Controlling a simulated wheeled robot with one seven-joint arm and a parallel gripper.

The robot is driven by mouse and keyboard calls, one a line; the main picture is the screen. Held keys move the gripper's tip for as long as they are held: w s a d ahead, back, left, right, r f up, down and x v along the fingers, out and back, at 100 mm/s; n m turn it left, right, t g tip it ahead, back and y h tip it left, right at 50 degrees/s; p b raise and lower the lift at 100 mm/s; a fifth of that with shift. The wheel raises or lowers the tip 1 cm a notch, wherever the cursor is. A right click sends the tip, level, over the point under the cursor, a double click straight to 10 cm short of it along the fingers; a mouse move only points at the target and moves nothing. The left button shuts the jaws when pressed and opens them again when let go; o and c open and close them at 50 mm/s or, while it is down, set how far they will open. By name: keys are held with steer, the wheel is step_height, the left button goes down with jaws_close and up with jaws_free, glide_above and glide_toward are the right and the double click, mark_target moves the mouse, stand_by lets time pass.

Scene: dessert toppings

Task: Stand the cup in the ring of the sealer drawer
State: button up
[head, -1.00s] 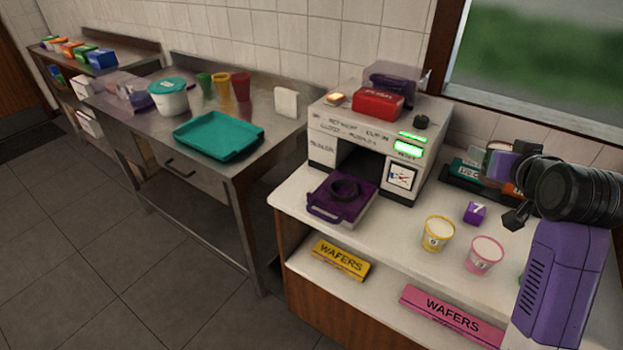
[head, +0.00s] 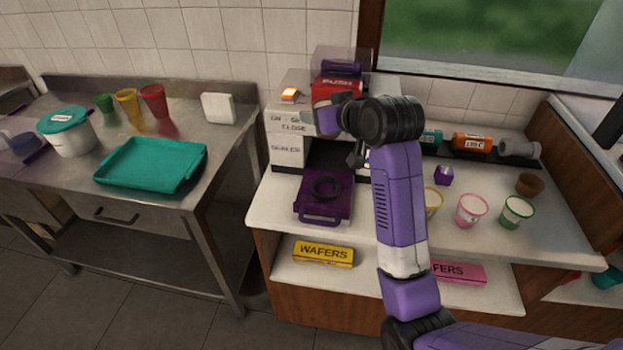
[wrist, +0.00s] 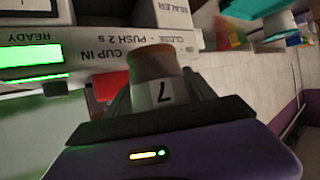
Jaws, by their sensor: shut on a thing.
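My gripper (head: 338,113) is shut on a cup marked 7 (wrist: 155,92), with a finger on each side of it in the wrist view. The cup is pale with an orange-brown rim. In the head view it is mostly hidden by my gripper, in front of the sealer's upper face. The sealer (head: 287,150) is a white machine on the counter. Its purple drawer (head: 341,208) is pulled out, with a dark ring (head: 326,186) on top that looks empty. The held cup is above and behind the ring, apart from it. The wrist view shows a green READY display (wrist: 30,57).
A red PUSH block (head: 337,88) sits on the sealer. Yellow (head: 433,202), pink (head: 471,210) and green-rimmed (head: 516,212) cups, a purple cube (head: 444,175) and a brown cup (head: 530,185) stand to the right. A teal tray (head: 150,165) lies on the left steel table.

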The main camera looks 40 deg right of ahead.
step_height(320, 180, down, 18)
steer(key=shift+r+p, duration=0.1)
steer(key=shift+p, duration=0.4)
steer(key=shift+f, duration=0.2)
steer(key=o, duration=1.5)
